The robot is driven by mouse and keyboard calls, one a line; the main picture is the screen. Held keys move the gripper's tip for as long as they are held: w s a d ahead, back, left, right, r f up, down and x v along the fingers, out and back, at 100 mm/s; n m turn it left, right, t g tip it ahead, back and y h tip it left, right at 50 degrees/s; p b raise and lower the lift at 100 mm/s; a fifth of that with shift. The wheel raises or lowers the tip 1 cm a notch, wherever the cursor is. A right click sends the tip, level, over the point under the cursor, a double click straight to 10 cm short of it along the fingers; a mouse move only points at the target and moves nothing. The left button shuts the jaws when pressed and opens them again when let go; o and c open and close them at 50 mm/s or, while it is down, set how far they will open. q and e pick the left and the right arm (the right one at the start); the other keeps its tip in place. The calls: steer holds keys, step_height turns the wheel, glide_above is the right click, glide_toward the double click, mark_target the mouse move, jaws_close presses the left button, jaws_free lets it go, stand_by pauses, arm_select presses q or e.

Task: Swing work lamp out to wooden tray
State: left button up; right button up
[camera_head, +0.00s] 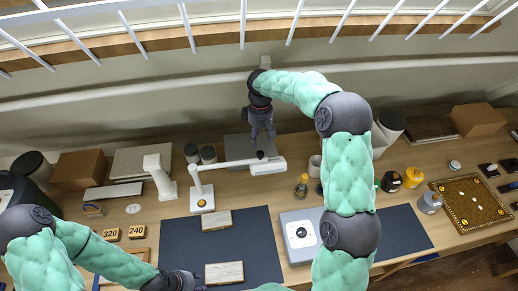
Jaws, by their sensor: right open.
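The white work lamp stands on the table left of centre, its base (202,198) upright and its arm reaching right to a flat white lamp head (268,166). My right gripper (264,134) is open, pointing down just behind the lamp head, with no clear contact. My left gripper (196,282) is low in the picture, beside a pale wooden rectangular piece (224,272); its fingers are too small to read. A similar wooden piece (203,221) lies nearer the lamp base. A dark-framed tray (468,203) with a golden-brown inside lies far right. I cannot tell which is the wooden tray.
A dark mat (255,238) lies under the wooden pieces. A grey-white device (301,235) and a small amber bottle (301,187) stand right of the lamp. A white stand (159,178) is left of it. White bars (243,22) cross above the back wall.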

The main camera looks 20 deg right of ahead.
mark_target(260, 153)
step_height(260, 153, down, 9)
steer(key=shift+r, duration=0.15)
stand_by(0.4)
jaws_close()
